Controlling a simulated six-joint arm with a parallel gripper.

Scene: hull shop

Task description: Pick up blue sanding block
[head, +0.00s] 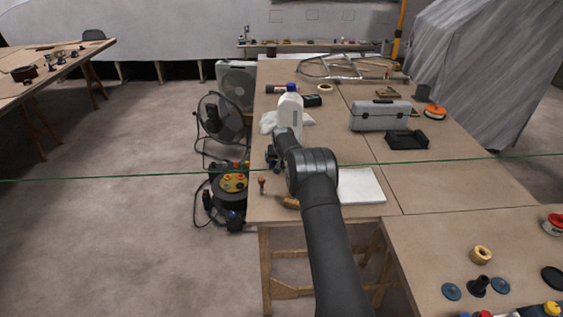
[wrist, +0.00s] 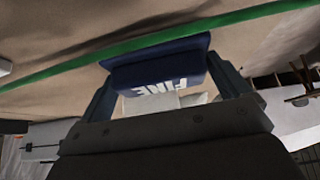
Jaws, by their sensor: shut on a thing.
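The blue sanding block (wrist: 158,68) shows in the wrist view with white lettering that reads "FINE". It sits between the two fingers of my gripper (wrist: 168,84), which is shut on it. In the head view my gripper (head: 273,158) is above the left edge of the workbench (head: 350,88), next to a white bottle with a blue cap (head: 290,112). The block cannot be made out there, as my arm and gripper hide that spot.
A thin green line (head: 120,178) crosses the head view at gripper height. A white pad (head: 361,186), a grey toolbox (head: 381,116) and a black tray (head: 407,140) lie on the bench. A fan (head: 221,115) and a cable reel (head: 231,185) stand left of it.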

